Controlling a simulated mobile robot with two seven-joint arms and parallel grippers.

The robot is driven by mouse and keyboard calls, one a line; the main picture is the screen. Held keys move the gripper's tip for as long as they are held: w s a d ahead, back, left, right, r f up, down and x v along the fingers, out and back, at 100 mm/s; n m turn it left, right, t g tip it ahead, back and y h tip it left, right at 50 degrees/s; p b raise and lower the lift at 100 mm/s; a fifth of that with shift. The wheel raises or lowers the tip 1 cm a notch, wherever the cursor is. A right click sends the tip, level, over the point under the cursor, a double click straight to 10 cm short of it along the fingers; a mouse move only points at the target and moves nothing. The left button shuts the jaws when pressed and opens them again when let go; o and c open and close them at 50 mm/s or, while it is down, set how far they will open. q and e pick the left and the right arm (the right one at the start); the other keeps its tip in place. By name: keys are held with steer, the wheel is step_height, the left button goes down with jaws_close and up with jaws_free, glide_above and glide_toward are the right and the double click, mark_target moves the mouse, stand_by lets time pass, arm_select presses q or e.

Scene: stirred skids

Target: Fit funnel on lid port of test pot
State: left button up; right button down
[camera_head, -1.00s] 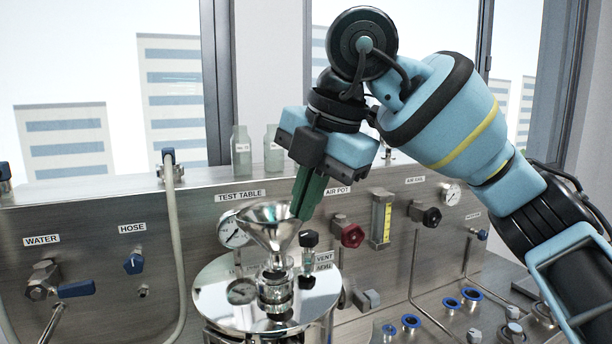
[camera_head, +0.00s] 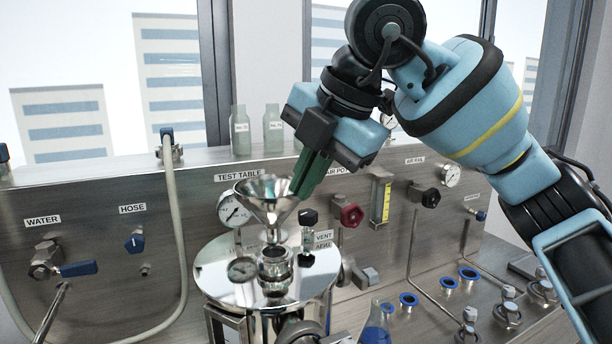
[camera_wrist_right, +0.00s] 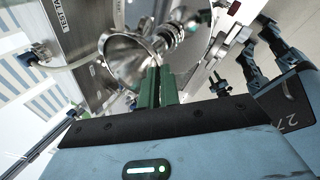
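The shiny metal funnel (camera_head: 268,205) is upright over the lid of the test pot (camera_head: 215,278). My right gripper (camera_head: 303,187) has its green fingers closed on the funnel's right rim. The wrist view shows the fingers (camera_wrist_right: 157,82) close together at the rim of the funnel (camera_wrist_right: 128,58). The funnel's spout is in line with the lid port (camera_head: 275,262) in the head view. Its tip looks at or just above the port's top; I cannot tell whether it has entered. My left gripper is not in view.
A vent valve with a black knob (camera_head: 308,217) stands on the lid just right of the funnel. A gauge (camera_head: 233,210) is on the steel panel behind. A blue flask (camera_head: 375,335) is in front on the right.

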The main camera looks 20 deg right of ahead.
steer(key=shift+f, duration=1)
stand_by(3.0)
steer(key=shift+r, duration=0.2)
steer(key=shift+s, duration=0.1)
stand_by(1.1)
steer(key=shift+f, duration=0.4)
stand_by(0.8)
steer(key=c, duration=1.6)
jaws_free()
steer(key=shift+o, duration=0.5)
steer(key=shift+o, duration=1.2)
steer(key=shift+r, duration=0.15)
